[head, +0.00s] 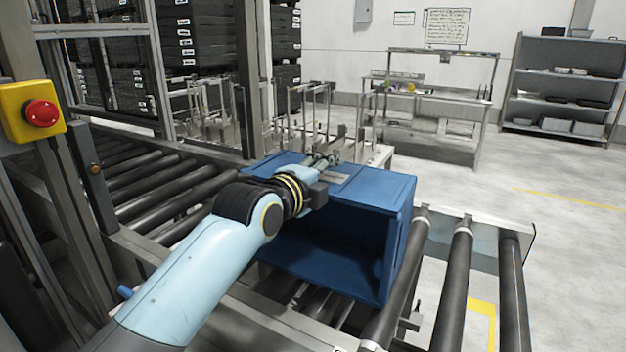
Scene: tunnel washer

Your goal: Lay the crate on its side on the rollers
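The blue crate (398,240) is on its side over the rollers (453,285), its open mouth facing me and to the lower left. It looks level; whether its whole underside touches the rollers is hidden. My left arm reaches in from the lower left across the crate's near upper edge. My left gripper (328,161) is over the crate's upper side, near its far edge. The fingers are small and partly hidden by the wrist, so I cannot tell whether they are closed on the crate. My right gripper is not in view.
More rollers (160,185) run to the left behind a metal frame with a red emergency button (40,113). An upright metal rack (310,115) stands just behind the crate. A workbench (430,125) and shelves (565,95) are farther back. Floor at the right is clear.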

